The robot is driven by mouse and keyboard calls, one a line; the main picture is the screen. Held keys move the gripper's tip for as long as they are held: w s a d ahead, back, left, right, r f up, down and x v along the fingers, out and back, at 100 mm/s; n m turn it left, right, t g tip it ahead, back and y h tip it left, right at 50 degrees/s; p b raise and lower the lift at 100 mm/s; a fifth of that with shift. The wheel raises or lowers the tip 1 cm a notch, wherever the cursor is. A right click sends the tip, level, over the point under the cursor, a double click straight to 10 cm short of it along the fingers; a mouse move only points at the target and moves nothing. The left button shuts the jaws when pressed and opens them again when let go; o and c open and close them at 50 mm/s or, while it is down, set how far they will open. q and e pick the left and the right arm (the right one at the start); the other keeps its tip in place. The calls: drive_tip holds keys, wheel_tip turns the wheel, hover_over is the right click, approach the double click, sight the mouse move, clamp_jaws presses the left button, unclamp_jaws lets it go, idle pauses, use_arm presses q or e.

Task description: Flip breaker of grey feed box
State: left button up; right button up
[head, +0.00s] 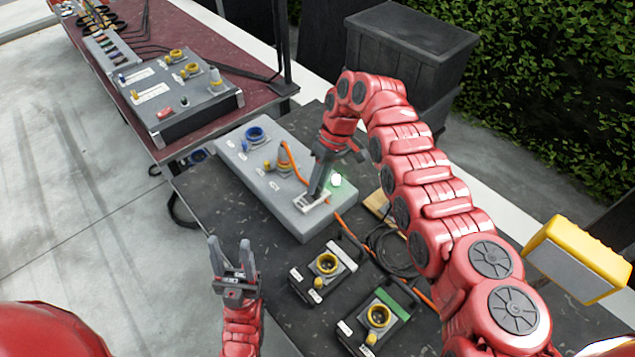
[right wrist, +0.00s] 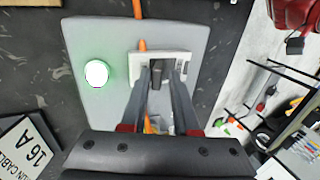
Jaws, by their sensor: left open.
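The grey feed box (head: 240,160) lies on the dark table, with a blue socket, a yellow socket and an orange cable on its top. Its breaker is a dark toggle in a white frame (right wrist: 180,58) at the near end; in the head view this frame (head: 313,203) is partly covered. My right gripper (head: 312,196) reaches down onto the breaker. In the right wrist view its fingertips (right wrist: 164,72) stand slightly apart over the frame; whether they pinch the toggle is unclear. A lamp (head: 336,180) beside it glows green. My left gripper (head: 233,258) is open and empty, left of the box.
Two small black boxes with yellow sockets (head: 326,264) (head: 378,316) stand near the box. Black and orange cables lie by them. A larger grey distribution box (head: 180,100) sits on the red table behind. A yellow-topped item (head: 580,255) is at the right. Floor at left is clear.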

drive_tip(key=shift+o, duration=0.9)
drive_tip(key=shift+r, duration=0.15)
drive_tip(key=shift+w+d+r+b, duration=0.1)
drive_tip(key=shift+w+r+b, duration=0.1)
drive_tip(key=shift+r+b, duration=0.15)
drive_tip(key=b+v, duration=0.1)
drive_tip(key=v, duration=0.3)
drive_tip(key=shift+w+r, duration=0.1)
drive_tip(key=shift+r, duration=0.3)
drive_tip(key=shift+v, duration=0.8)
drive_tip(key=shift+d, duration=0.15)
